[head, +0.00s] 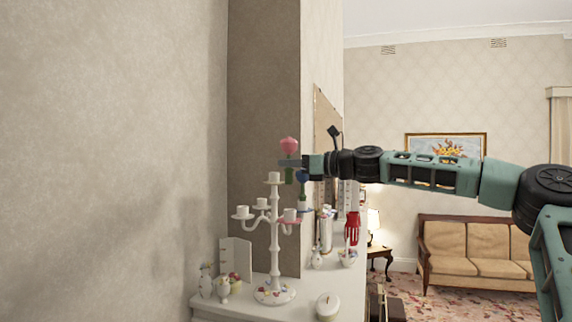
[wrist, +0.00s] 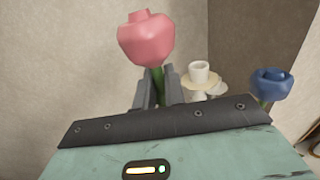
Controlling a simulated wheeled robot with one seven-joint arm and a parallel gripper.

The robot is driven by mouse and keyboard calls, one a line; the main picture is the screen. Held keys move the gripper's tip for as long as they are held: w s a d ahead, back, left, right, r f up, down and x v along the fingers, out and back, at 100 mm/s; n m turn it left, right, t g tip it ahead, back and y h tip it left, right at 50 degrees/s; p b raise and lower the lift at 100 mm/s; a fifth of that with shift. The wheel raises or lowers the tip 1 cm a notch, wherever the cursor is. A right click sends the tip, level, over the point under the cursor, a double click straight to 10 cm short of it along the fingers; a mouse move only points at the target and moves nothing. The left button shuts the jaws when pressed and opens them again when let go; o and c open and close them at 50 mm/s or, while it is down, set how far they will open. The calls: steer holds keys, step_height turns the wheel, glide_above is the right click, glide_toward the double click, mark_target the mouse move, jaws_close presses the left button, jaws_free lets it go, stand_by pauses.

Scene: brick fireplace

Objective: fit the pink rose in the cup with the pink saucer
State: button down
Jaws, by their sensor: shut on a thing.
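The pink rose (head: 289,146) is upright in my gripper (head: 290,163), which is shut on its green stem. The wrist view shows the pink bloom (wrist: 147,40) above the fingers (wrist: 157,82). A white candelabra (head: 276,252) on the mantel carries several white cups on saucers. The cup with the pink saucer (head: 289,221) is on its right arm, well below my gripper. In the wrist view, a white cup (wrist: 199,72) on a cream saucer shows behind the gripper; the pink saucer cannot be made out there.
A blue rose (head: 302,177) stands just right of and below my gripper; it also shows in the wrist view (wrist: 268,85). The candelabra's top cup (head: 274,177) is close below left.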

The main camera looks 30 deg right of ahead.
steer(key=shift+s+d+f, duration=0.1)
steer(key=shift+s+f, duration=0.05)
steer(key=shift+f+b, duration=0.35)
steer(key=shift+b, duration=0.1)
steer(key=shift+f+b, duration=1.75)
steer(key=shift+f, duration=0.65)
steer(key=shift+f+b, duration=1.1)
steer(key=shift+f, duration=0.6)
steer(key=c, duration=1.4)
jaws_free()
